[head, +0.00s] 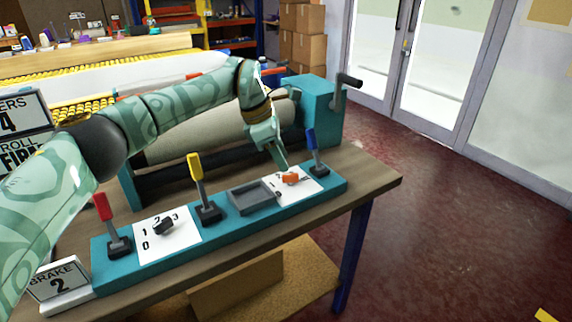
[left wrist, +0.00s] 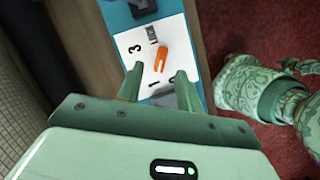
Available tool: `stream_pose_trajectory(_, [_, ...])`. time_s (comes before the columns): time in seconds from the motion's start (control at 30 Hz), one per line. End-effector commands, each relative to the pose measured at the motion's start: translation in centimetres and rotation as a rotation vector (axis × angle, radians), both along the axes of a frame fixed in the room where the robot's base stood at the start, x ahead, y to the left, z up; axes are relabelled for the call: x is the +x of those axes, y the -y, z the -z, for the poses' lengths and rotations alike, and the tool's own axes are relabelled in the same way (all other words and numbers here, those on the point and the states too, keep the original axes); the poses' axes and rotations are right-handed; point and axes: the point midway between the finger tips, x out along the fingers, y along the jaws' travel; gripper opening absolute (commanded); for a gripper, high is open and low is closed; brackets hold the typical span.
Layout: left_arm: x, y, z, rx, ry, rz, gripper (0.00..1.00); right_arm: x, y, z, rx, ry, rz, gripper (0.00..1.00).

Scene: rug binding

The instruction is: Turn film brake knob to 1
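An orange knob (head: 291,178) sits on a white numbered plate (head: 312,187) near the right end of the teal control strip. My left gripper (head: 283,165) is right at this knob in the head view. In the left wrist view its two fingers (left wrist: 158,78) stand apart, with the knob just beyond the tips and nothing held. A black knob (head: 163,226) sits on another plate marked 0 to 3. I cannot tell which knob is the film brake. My right gripper is not seen.
A blue lever (head: 317,152) stands just right of the orange knob. A grey tray (head: 251,197), a yellow lever (head: 199,182) and a red lever (head: 107,222) stand to the left. A sign reading BRAKE 2 (head: 58,283) stands at the left end. A cloth roll (head: 195,130) lies behind.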

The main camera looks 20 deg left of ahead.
Motion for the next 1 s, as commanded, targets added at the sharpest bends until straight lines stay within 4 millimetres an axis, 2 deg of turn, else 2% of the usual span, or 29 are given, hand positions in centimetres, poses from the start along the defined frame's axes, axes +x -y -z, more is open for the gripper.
stream_pose_trajectory(0.03, [-0.3, -0.6, -2.3, 0.0, 0.008, -0.004, 0.36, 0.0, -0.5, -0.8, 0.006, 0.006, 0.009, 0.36])
stream_pose_trajectory(0.1, [-0.6, -1.2, -4.1, -0.001, 0.007, -0.004, 0.36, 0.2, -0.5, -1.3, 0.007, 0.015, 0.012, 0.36])
stream_pose_trajectory(0.3, [-1.3, -3.0, -8.5, 0.0, 0.005, -0.003, 0.36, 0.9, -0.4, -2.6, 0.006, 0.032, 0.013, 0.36])
stream_pose_trajectory(0.4, [-1.5, -3.6, -9.8, 0.0, 0.002, -0.003, 0.36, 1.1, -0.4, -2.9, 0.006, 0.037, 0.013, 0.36])
stream_pose_trajectory(0.6, [-1.6, -4.1, -10.9, -0.001, 0.0, -0.001, 0.36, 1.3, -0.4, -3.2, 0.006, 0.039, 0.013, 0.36])
stream_pose_trajectory(1.0, [-1.7, -4.1, -10.8, 0.0, -0.001, -0.001, 0.36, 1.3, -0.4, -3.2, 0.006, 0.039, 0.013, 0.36])
